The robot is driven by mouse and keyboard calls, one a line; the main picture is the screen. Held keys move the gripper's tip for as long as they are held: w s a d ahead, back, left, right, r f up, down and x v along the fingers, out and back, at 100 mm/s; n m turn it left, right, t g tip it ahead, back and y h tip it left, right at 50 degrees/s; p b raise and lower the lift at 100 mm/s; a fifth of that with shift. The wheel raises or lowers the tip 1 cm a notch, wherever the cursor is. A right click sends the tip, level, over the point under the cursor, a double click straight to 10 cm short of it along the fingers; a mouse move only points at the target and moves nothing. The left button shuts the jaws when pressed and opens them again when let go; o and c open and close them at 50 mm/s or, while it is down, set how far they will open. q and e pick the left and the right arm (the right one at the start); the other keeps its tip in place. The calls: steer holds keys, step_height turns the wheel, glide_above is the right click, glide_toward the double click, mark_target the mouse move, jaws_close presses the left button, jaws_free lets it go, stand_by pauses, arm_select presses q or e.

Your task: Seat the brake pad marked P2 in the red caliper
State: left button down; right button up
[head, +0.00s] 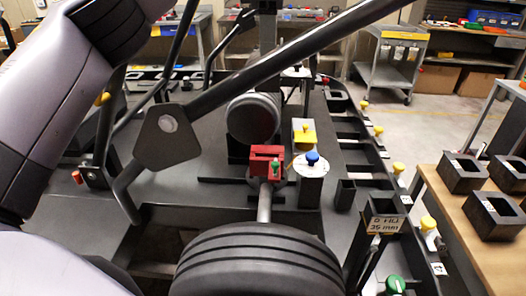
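The red caliper (265,158) sits near the middle of the kart, behind the black front tyre (258,265). A small green knob (275,170) shows at its right front; I cannot tell whether it belongs to the caliper. No brake pad with a readable P2 mark shows, so I cannot tell where that pad is. My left arm fills the left side and runs out of the top edge; its gripper is out of the picture. My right gripper is not in view.
A blue-knobbed grey cylinder (311,181) and a yellow-topped block (304,134) stand right of the caliper. Dark bars cross above. A wooden table (462,230) with several black square holders is at the right. A grey cart (390,68) stands behind, on clear floor.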

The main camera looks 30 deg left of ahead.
arm_select(q)
step_height(320, 180, down, 6)
steer(key=shift+r+b, duration=0.25)
steer(key=shift+b, duration=0.75)
step_height(320, 180, down, 14)
steer(key=shift+f, duration=0.25)
steer(key=shift+f, duration=0.1)
steer(key=c, duration=1.2)
jaws_free()
steer(key=shift+c, duration=0.2)
